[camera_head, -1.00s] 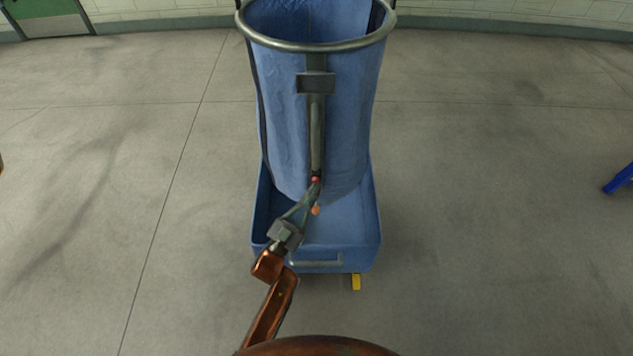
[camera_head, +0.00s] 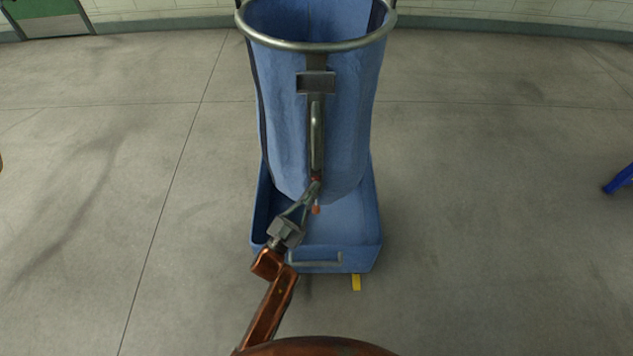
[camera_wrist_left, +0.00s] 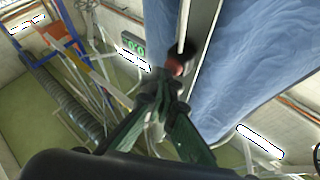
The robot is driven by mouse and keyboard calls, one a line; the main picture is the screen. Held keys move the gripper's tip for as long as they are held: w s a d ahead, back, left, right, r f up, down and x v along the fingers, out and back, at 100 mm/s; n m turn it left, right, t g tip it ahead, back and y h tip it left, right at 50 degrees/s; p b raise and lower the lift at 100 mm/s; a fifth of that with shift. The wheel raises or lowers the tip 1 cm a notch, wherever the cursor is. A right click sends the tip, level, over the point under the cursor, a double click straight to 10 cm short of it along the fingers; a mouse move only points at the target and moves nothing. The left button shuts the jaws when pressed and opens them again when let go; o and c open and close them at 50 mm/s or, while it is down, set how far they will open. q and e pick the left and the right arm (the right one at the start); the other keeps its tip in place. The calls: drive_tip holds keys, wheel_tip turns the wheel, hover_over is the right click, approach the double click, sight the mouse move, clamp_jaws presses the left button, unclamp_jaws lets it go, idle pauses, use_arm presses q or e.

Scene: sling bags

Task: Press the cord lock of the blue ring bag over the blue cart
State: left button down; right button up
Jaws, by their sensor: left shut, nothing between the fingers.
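The blue ring bag (camera_head: 345,110) hangs upright from a metal ring, above the blue cart (camera_head: 345,232). A grey metal handle runs down its front. At the handle's lower end is a small red piece (camera_head: 316,179), seemingly the cord lock, with a small orange bead (camera_head: 316,209) below it. My left gripper (camera_head: 316,186) is shut and empty, its tips at the red piece. In the left wrist view the red and dark piece (camera_wrist_left: 176,64) sits just beyond the fingertips (camera_wrist_left: 164,88). I cannot tell whether they touch. My right gripper is not in view.
The cart has a front handle (camera_head: 317,262) and a yellow part (camera_head: 356,282) below its front edge. A blue object (camera_head: 620,179) stands at the right edge. A green door (camera_head: 45,15) is at the back left.

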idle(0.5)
use_arm(q)
drive_tip(key=shift+s+p, duration=0.55)
drive_tip(key=shift+s, duration=0.3)
drive_tip(key=shift+s, duration=0.1)
